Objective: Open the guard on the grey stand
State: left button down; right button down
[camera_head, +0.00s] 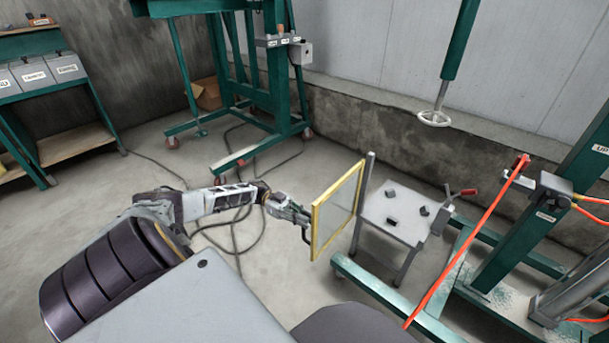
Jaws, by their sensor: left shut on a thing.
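The grey stand (397,213) is right of centre, with small dark fixtures on its top and a red-handled clamp (461,193) at its right side. The guard (337,209) is a clear panel in a yellow frame, upright beside a grey post at the stand's left edge. It stands swung out toward the left, clear of the stand's top. My left arm reaches in from the left. My left gripper (305,226) is shut on the dark guard handle (306,237) on the panel's left face. The fingertips are small and partly hidden. My right gripper is not in view.
A green frame on wheels (270,100) stands at the back, with cables on the floor. A green machine (520,235) with an orange hose (465,240) is at the right. Grey bins (50,70) sit on a shelf at the left. The floor left of the guard is mostly free.

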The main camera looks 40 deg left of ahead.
pick_arm(q)
jog(key=shift+w+a+r, duration=0.1)
jog(key=shift+w+r, duration=0.1)
jog(key=shift+r, duration=0.1)
jog(key=c, duration=1.5)
grip_release()
jog(key=shift+s+f, duration=0.1)
jog(key=shift+s, duration=0.05)
jog(key=shift+f, duration=0.1)
jog(key=s+a, duration=0.1)
jog(key=a, duration=0.6)
jog(key=shift+s+a, duration=0.1)
jog(key=shift+a, duration=0.05)
jog(key=shift+a, duration=0.15)
